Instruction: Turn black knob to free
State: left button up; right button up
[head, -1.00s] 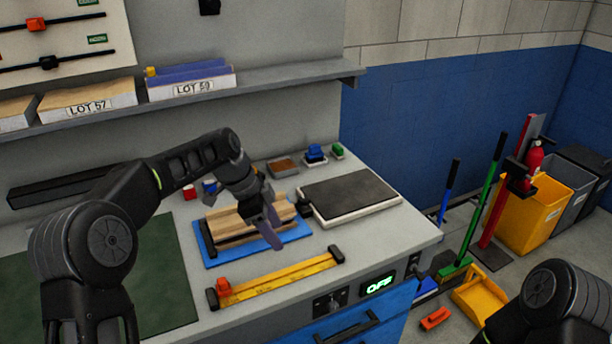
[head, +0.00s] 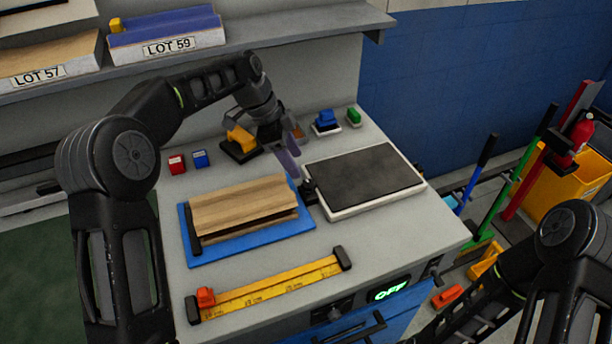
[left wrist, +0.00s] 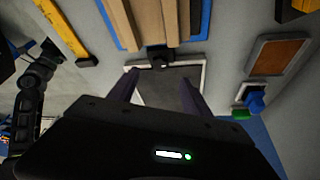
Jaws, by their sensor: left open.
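A small black knob-like fitting (head: 308,190) sits at the left edge of the white-rimmed dark plate (head: 416,186); it also shows in the left wrist view (left wrist: 160,54). Another dark knob (head: 333,313) is on the bench front, left of the lit OFF display (head: 390,290). I cannot tell which is the task's black knob. My left gripper (head: 292,158) is open and empty, above the bench behind the first fitting. In the left wrist view its fingers (left wrist: 160,80) frame the dark plate, with the fitting beyond the tips. My right gripper is out of view.
Wood strips (head: 243,207) lie on a blue tray (head: 272,240) left of the plate. A yellow ruler (head: 280,288) lies in front. An orange-topped block (head: 240,140), a blue-topped block (head: 326,120) and a green one (head: 354,116) stand behind. A shelf (head: 300,27) runs above.

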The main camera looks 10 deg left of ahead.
aim_at(308, 183)
pick_arm(q)
jog(key=p+x, duration=0.1)
jog(key=x, duration=0.6)
jog(key=shift+d+f+p, duration=0.15)
jog(key=shift+f+p, duration=0.15)
jog(key=shift+f, duration=0.05)
grip_shut()
